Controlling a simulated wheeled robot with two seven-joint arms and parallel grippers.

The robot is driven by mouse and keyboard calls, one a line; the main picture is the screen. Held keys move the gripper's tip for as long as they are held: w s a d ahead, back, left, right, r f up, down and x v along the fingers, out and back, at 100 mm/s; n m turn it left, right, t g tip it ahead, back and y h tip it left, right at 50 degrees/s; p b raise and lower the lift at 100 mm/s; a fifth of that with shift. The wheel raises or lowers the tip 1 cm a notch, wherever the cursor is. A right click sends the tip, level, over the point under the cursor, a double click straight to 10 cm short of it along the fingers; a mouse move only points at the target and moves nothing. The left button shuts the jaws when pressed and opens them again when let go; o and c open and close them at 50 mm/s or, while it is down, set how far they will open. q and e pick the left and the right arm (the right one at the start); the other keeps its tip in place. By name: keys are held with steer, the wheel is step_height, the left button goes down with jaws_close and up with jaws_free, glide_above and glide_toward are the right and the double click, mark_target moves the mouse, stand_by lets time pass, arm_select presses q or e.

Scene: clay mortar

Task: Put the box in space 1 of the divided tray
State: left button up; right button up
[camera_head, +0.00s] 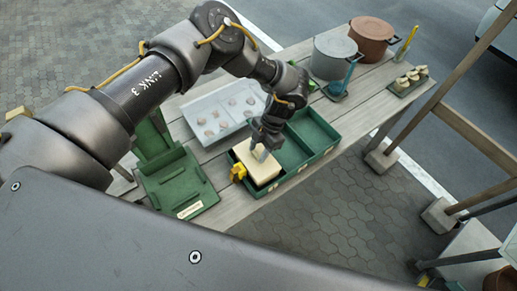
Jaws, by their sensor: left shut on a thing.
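A pale cream box (264,172) is in or just over the near-left compartment of the green divided tray (304,172). I cannot tell whether the box rests on the tray's floor. My left gripper (262,153) points down and is shut on the box at its top. The tray's other compartment, to the right, looks empty. No space number is readable on the tray. My right gripper is not in view.
A yellow object (238,172) is beside the box. A light-blue tray with small pieces (203,113) lies behind; a green open case (181,184) is to the left. A grey pot (334,58), a brown pot (372,38) and a small green tray (408,84) stand farther back.

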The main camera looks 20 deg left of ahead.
arm_select(q)
steer(key=shift+f+b, duration=0.5)
steer(key=o, duration=1.3)
steer(key=shift+r, duration=0.1)
steer(key=shift+r+p, duration=0.6)
steer(key=shift+p, duration=0.2)
steer(key=shift+w+d+r, duration=0.1)
steer(key=shift+w+r, duration=0.05)
steer(key=shift+r, duration=0.1)
steer(key=b+v, duration=0.4)
steer(key=v, duration=0.7)
steer(key=shift+r, duration=0.25)
